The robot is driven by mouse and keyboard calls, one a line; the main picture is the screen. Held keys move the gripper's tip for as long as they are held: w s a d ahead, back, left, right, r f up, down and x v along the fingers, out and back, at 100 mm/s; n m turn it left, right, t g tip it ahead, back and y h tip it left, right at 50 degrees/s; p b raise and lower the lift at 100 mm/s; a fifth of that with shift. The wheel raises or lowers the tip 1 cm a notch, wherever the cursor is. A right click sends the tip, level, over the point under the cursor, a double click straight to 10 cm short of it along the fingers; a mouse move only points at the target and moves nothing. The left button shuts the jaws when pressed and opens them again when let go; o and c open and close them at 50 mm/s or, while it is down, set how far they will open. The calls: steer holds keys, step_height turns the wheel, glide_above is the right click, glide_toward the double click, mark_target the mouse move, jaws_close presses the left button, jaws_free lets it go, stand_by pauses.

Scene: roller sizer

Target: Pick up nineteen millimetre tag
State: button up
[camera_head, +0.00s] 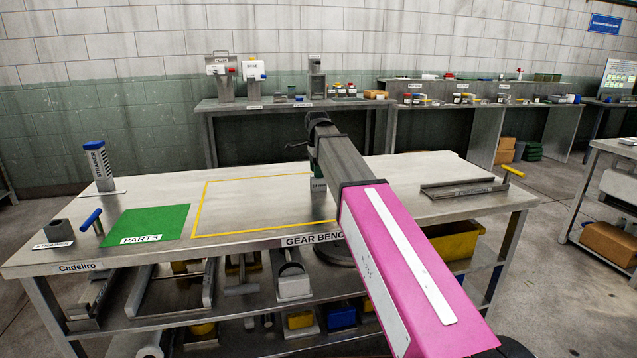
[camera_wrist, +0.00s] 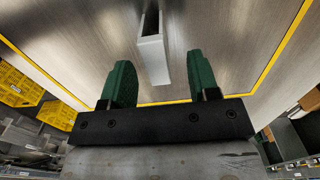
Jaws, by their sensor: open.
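No tag with a readable nineteen millimetre marking shows in either view. In the wrist view a small grey box-like piece (camera_wrist: 152,60) with a pale face and a dark slot stands on the metal bench top, ahead of and between the fingers. I cannot tell whether a tag is in it. In the head view a small block with tiny lettering (camera_head: 318,187) shows beside my arm, partly hidden by it. My gripper (camera_wrist: 160,68) has two green fingers, wide apart with nothing held between them. In the head view my arm mostly hides the gripper.
The gear bench (camera_head: 250,190) has a yellow outlined area, a green parts mat (camera_head: 155,222), a blue-topped upright holder (camera_head: 99,165) and a blue-handled tool (camera_head: 91,220) at left. A metal rail fixture (camera_head: 463,188) lies at right. The outlined area's left part is clear.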

mark_target(319, 180)
steer(key=f, duration=0.4)
steer(key=shift+s+d+f, duration=0.15)
steer(key=shift+d+f, duration=0.05)
steer(key=shift+d, duration=0.05)
steer(key=c, duration=1)
steer(key=shift+r, duration=0.15)
